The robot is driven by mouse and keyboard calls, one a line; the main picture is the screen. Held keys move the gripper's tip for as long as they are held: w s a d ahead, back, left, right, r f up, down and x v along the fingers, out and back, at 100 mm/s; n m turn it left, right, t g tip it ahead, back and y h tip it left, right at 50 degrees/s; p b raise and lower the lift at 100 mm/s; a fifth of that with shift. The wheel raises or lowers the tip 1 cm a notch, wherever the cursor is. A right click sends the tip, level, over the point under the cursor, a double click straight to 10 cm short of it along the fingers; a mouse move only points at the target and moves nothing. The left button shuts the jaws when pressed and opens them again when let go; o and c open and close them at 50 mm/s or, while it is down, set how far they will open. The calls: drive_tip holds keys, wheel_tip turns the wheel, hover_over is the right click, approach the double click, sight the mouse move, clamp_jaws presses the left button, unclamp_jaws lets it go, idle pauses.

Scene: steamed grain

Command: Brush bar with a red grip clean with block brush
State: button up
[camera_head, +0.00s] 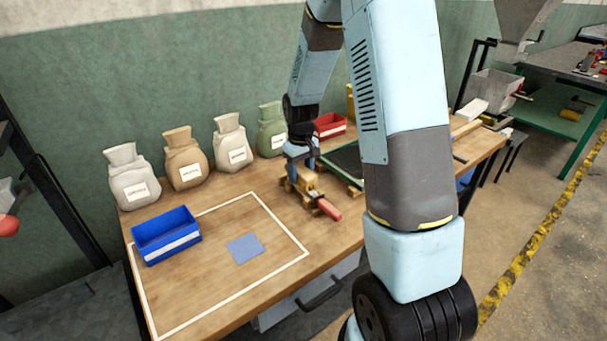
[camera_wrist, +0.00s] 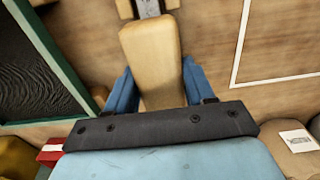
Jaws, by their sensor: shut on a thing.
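My gripper (camera_head: 301,160) points down over the table, and its blue fingers (camera_wrist: 157,78) are shut on the pale wooden block brush (camera_wrist: 152,45). The brush also shows below the gripper in the head view (camera_head: 309,179). The bar's red grip (camera_head: 328,208) sticks out toward the table's front, just below the brush. Wooden support pieces show beside it. In the wrist view a grey metal part (camera_wrist: 148,7), seemingly the bar, shows at the top edge between wooden pieces. The brush hides most of the bar. I cannot tell whether the bristles touch it.
A blue bin (camera_head: 166,236) and a flat blue square (camera_head: 245,247) lie at a white outline on the left. Several sacks (camera_head: 185,158) stand along the wall. A red bin (camera_head: 330,125) and a green-framed dark tray (camera_wrist: 35,70) are close by. The outlined area is mostly clear.

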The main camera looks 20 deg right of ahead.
drive_tip(key=shift+w+a+f, duration=0.1)
drive_tip(key=shift+w+a, duration=0.1)
drive_tip(key=shift+w, duration=0.45)
drive_tip(key=shift+w+a, duration=0.2)
drive_tip(key=shift+w, duration=0.4)
drive_tip(key=shift+s+d, duration=0.2)
drive_tip(key=shift+s, duration=0.45)
drive_tip(key=shift+s+d, duration=0.2)
drive_tip(key=shift+s, duration=0.4)
drive_tip(key=shift+s+d, duration=0.2)
drive_tip(key=shift+s, duration=0.4)
drive_tip(key=shift+s+d, duration=0.2)
drive_tip(key=shift+s, duration=0.35)
drive_tip(key=shift+w+a, duration=0.25)
drive_tip(key=shift+w, duration=0.55)
drive_tip(key=shift+w+a, duration=0.3)
drive_tip(key=shift+w, duration=0.45)
drive_tip(key=shift+w+a, duration=0.25)
drive_tip(key=shift+w, duration=0.55)
drive_tip(key=shift+s, duration=0.1)
